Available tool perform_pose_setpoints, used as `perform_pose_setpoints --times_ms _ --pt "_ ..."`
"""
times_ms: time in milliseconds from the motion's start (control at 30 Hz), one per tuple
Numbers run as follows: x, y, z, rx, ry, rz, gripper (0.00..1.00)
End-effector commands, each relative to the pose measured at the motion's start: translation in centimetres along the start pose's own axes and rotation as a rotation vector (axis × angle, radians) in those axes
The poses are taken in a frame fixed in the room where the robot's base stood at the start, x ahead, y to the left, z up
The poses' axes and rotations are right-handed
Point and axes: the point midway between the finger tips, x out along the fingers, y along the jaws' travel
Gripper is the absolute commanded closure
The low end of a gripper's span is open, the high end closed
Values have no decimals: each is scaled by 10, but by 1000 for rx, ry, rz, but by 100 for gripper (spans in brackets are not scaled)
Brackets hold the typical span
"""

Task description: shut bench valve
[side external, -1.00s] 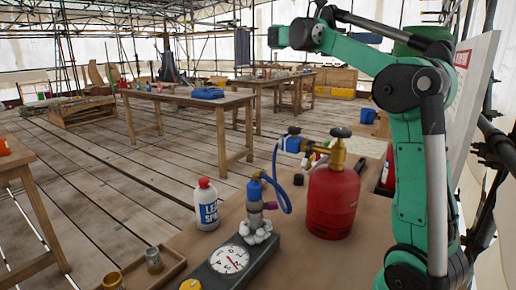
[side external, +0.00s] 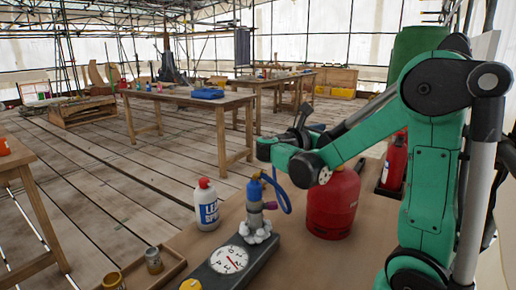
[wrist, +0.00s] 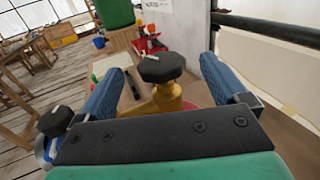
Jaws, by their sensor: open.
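The bench valve shows in the wrist view as a black lobed knob (wrist: 161,67) on a brass body (wrist: 168,95). My gripper (wrist: 162,64) is open, with one blue finger on each side of the knob and a gap on both sides. I cannot tell whether the fingertips are level with the knob or above it. In the side view the valve is hidden behind my wrist, above the red gas bottle (side external: 331,207). A second black knob (wrist: 55,121) lies outside the left finger in the wrist view.
A blue torch with a hose (side external: 256,196) stands on a dial scale (side external: 231,258), left of the bottle. A red extinguisher (side external: 395,163) is at the right. A green drum (side external: 415,52) stands beyond.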

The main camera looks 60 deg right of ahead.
Motion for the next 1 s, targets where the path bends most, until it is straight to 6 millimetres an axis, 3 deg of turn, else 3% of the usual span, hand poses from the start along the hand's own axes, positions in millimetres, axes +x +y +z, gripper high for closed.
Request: perform_pose_setpoints --times_ms 200,533,567,833,1000 --pt "29 0 0 1 0 -5 7" --pt "36 0 0 1 0 -2 7" --pt "36 0 0 1 0 -2 13" --pt "36 0 0 1 0 -2 90" --pt "36 1 1 1 0 -46 92"
